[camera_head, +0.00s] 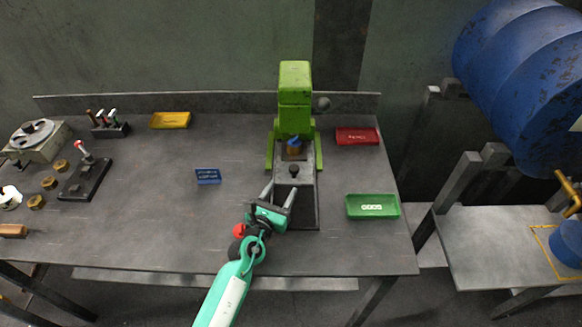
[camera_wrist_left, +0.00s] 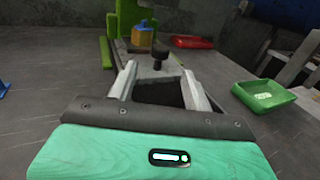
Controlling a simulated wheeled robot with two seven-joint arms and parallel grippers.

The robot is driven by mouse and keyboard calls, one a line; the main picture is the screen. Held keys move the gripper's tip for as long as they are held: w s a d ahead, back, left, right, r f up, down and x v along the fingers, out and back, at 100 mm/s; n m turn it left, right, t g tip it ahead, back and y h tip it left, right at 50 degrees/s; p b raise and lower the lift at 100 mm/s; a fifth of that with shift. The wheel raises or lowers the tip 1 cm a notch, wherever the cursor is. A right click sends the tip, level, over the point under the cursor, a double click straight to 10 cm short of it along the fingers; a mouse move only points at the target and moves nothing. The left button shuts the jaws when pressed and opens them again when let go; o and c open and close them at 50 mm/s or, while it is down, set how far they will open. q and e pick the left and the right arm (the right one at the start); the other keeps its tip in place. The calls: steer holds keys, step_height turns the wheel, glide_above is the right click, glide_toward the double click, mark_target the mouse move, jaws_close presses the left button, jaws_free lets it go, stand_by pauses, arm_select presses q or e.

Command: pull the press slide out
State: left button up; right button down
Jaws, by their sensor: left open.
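The green forging press (camera_head: 295,100) stands at the back of the table. Its grey slide (camera_head: 293,174) lies in front of it, with a dark knob (camera_head: 294,170) standing upright on it; the knob also shows in the left wrist view (camera_wrist_left: 159,55). A blue and orange piece (camera_head: 294,146) sits at the press, behind the knob. My left gripper (camera_head: 281,188) is open, its two fingers pointing toward the knob from the front. In the left wrist view the knob appears beyond the fingertips, with nothing held. My right gripper is not in view.
A red tray (camera_head: 357,136) and a green tray (camera_head: 372,207) stand right of the press. A yellow tray (camera_head: 170,120) and a blue sign (camera_head: 208,176) are to the left. A lever block (camera_head: 85,178) is further left. The table's middle left is clear.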

mark_target(292, 172)
arm_select(q)
steer(key=shift+w+d+r, duration=0.15)
steer(key=shift+w+d, duration=0.15)
steer(key=shift+w, duration=0.3)
steer(key=shift+p+x, duration=0.35)
steer(key=shift+x, duration=2.65)
steer(key=shift+s, duration=0.1)
jaws_close()
